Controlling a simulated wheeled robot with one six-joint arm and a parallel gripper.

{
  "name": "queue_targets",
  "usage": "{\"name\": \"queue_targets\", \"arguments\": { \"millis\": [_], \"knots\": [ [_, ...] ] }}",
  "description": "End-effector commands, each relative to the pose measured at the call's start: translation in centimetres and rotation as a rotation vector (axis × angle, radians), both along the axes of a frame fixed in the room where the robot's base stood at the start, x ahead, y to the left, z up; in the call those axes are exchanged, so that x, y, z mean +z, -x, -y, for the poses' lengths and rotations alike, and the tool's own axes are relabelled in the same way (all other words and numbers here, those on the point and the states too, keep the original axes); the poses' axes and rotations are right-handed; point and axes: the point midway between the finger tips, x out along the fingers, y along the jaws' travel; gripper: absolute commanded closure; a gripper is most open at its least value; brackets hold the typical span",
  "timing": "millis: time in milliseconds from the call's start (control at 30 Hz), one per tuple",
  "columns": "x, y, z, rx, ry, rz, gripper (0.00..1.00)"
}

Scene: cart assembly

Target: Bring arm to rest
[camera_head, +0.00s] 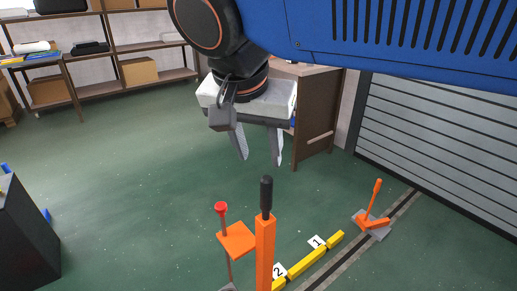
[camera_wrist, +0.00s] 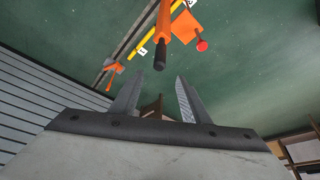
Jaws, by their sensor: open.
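My gripper (camera_head: 260,158) hangs under my blue arm in the upper middle of the head view. Its two fingers point down, stand apart and hold nothing. In the wrist view my gripper (camera_wrist: 155,94) also shows an empty gap between its fingers. An orange post with a black grip (camera_head: 266,195) stands below my gripper in the head view. Beside it is an orange plate with a red knob (camera_head: 221,208). Both also show in the wrist view, the black grip (camera_wrist: 160,54) beyond the fingertips and the red knob (camera_wrist: 202,45) to its right. My gripper appears apart from them.
An orange lever (camera_head: 372,207) stands on the floor by a dark rail. Yellow strips with number cards (camera_head: 316,242) lie near it. A wooden desk (camera_head: 318,125) and a grey shutter (camera_head: 430,140) are behind. A dark box (camera_head: 25,240) is at left. The green floor between is clear.

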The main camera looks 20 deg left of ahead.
Motion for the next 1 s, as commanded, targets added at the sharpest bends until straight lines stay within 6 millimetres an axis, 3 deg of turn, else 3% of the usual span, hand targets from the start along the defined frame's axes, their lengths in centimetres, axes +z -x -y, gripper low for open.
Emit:
{"name": "queue_targets", "arguments": {
  "millis": [267, 367, 467, 700, 1000],
  "knots": [
    [0.0, -0.1, 0.1, 0.0, 0.0, 0.0, 0.58],
    [-0.3, -0.7, 1.0, 0.0, 0.002, -0.005, 0.58],
    [-0.7, -1.9, 3.1, 0.0, 0.005, -0.015, 0.58],
    [-2.8, -5.1, 10.3, 0.014, 0.011, -0.046, 0.58],
    [-5.8, -6.9, 19.1, 0.033, 0.004, -0.069, 0.58]
  ]
}}
